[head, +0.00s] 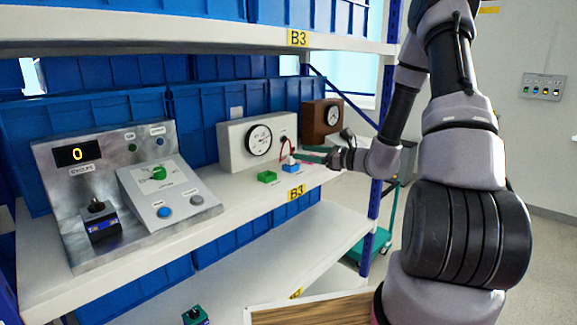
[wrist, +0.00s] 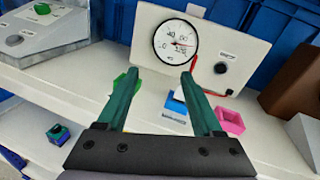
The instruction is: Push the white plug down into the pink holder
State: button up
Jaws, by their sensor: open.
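My gripper (wrist: 160,75) is open, its two green fingers reaching over the shelf toward the gauge box. In the head view my gripper (head: 302,156) is at the front of that box. A small white piece, apparently the white plug (wrist: 179,93), shows at the blue holder (wrist: 174,105), just left of the right finger; I cannot tell how deep it sits. A red lead (wrist: 193,64) rises near the right fingertip. The pink holder (wrist: 229,121) stands to the right of the right finger, with an opening in its top.
The white gauge box (head: 245,152) stands behind the holders. A green holder (head: 267,177) sits left of the blue one, partly behind my left finger in the wrist view. A brown box (head: 318,118) is to the right. The shelf front is mostly clear.

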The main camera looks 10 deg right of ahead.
aim_at(291, 155)
jog(key=w+d+f+m+t+h, duration=0.2)
jog(key=d+f+m+t, duration=0.1)
jog(key=d+f+m, duration=0.15)
jog(key=shift+h, duration=0.3)
jog(key=x, duration=0.6)
jog(key=shift+s+a+f, duration=0.1)
jog(key=shift+a+f, duration=0.1)
jog(key=shift+f, duration=0.05)
jog(key=x, duration=0.5)
jog(key=shift+s+a, duration=0.1)
jog(key=shift+a, duration=0.15)
grip_shut()
